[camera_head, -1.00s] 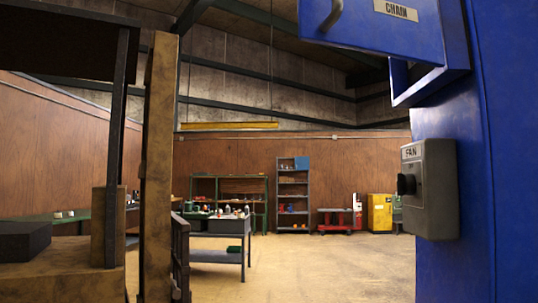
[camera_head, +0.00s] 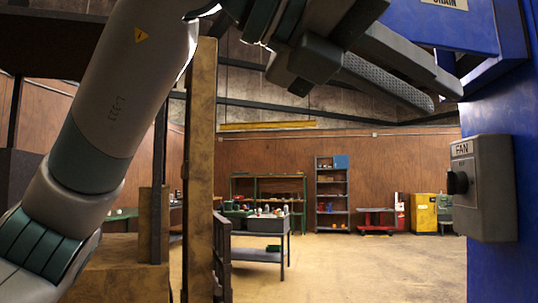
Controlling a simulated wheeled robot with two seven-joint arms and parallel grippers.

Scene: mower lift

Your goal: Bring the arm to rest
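My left arm comes in from the lower left and bends across the top of the view. Its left gripper (camera_head: 446,97) points down and right, with two dark fingers apart and nothing seen between them. A ridged pad shows on the lower finger. The fingertips appear just in front of the blue cabinet (camera_head: 508,85), near the underside of its open compartment; I cannot tell whether they touch it. A grey box labelled FAN (camera_head: 482,188) with a black knob is on the cabinet side, below and right of the fingertips. My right gripper is not in view.
A wooden post (camera_head: 201,170) stands upright just right of my forearm. Beyond are a grey worktable (camera_head: 262,240), a shelf unit (camera_head: 332,195), a red cart (camera_head: 376,222) and a yellow cabinet (camera_head: 424,212). The middle floor is clear.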

